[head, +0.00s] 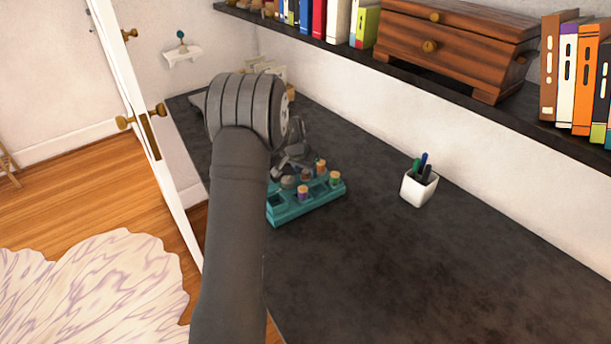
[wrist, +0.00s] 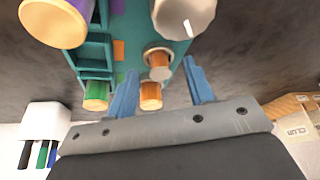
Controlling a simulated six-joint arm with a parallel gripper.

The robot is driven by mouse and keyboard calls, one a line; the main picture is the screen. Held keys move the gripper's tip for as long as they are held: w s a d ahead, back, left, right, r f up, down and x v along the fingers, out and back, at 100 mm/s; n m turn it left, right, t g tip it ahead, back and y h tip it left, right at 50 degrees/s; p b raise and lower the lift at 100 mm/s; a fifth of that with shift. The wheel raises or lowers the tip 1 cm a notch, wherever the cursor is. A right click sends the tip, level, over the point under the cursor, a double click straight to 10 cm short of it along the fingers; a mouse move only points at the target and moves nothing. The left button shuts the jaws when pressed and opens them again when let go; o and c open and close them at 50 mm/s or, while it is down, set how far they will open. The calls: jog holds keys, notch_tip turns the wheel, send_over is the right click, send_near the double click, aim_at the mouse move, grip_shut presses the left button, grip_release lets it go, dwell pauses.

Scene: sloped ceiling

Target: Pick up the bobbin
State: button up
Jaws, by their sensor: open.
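A teal tray (head: 292,212) with square compartments stands on the dark desk and holds several bobbins with wooden ends. In the head view a green bobbin (head: 335,178) is at its right end and a purple bobbin (head: 303,193) is along the near side. My gripper (head: 290,165) is over the tray's far side, partly hidden by my arm. In the wrist view my gripper (wrist: 160,65) is open, its blue fingers on either side of an orange-topped bobbin (wrist: 151,96). I cannot tell whether the fingers touch either. The teal tray (wrist: 93,52) shows there too.
A white pen cup (head: 418,188) stands on the desk to the right of the tray. A shelf with a wooden chest (head: 450,45) and books (head: 580,75) runs along the wall above. The desk's near right part (head: 400,270) is clear.

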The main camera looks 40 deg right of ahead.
grip_shut()
jog(key=shift+r, duration=0.15)
